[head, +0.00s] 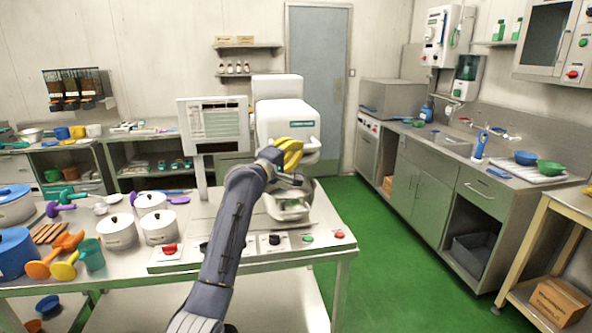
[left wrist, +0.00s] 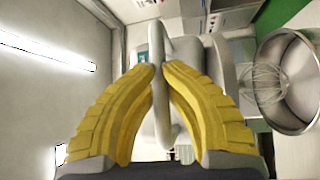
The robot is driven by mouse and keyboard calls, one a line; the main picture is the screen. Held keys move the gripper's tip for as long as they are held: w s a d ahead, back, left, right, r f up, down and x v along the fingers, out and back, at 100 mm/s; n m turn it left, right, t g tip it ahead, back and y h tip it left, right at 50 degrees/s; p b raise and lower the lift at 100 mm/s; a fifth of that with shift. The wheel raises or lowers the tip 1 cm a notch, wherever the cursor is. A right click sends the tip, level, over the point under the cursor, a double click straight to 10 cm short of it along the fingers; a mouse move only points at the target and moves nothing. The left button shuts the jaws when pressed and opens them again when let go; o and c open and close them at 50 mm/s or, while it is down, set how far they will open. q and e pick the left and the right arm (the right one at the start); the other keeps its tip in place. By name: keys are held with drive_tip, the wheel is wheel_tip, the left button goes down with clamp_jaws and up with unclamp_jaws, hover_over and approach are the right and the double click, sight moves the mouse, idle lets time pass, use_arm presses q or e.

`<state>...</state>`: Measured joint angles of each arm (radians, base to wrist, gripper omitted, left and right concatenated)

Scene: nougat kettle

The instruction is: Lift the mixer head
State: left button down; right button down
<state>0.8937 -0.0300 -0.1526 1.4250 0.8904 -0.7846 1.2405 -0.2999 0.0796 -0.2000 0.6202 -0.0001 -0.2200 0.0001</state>
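The white mixer (head: 287,112) stands at the back right of the steel table, with its rounded head (head: 290,125) above a metal bowl (head: 290,208). My left gripper (head: 290,152) has yellow fingers and is at the front of the mixer head. In the left wrist view its fingertips (left wrist: 159,72) close from both sides on a pale bar-like handle (left wrist: 157,42) of the head. The bowl (left wrist: 292,82) and a wire whisk (left wrist: 262,84) show at the right there, the whisk at the bowl's rim. The head's exact tilt is hard to tell. My right gripper is not in view.
A panel with a printed sheet (head: 215,123) stands left of the mixer. White lidded pots (head: 117,232), a teal cup (head: 91,255) and orange scoops (head: 52,262) crowd the table's left. Red and green buttons (head: 308,239) line its front. Green floor to the right is clear.

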use_arm(q)
wheel_tip(320, 180, up, 5)
drive_tip(key=shift+a+r, duration=0.15)
idle(0.3)
drive_tip(key=c, duration=1.7)
unclamp_jaws()
drive_tip(key=shift+w, duration=0.1)
drive_tip(key=o, duration=0.3)
drive_tip(key=shift+o, duration=0.2)
drive_tip(key=v, duration=1.2)
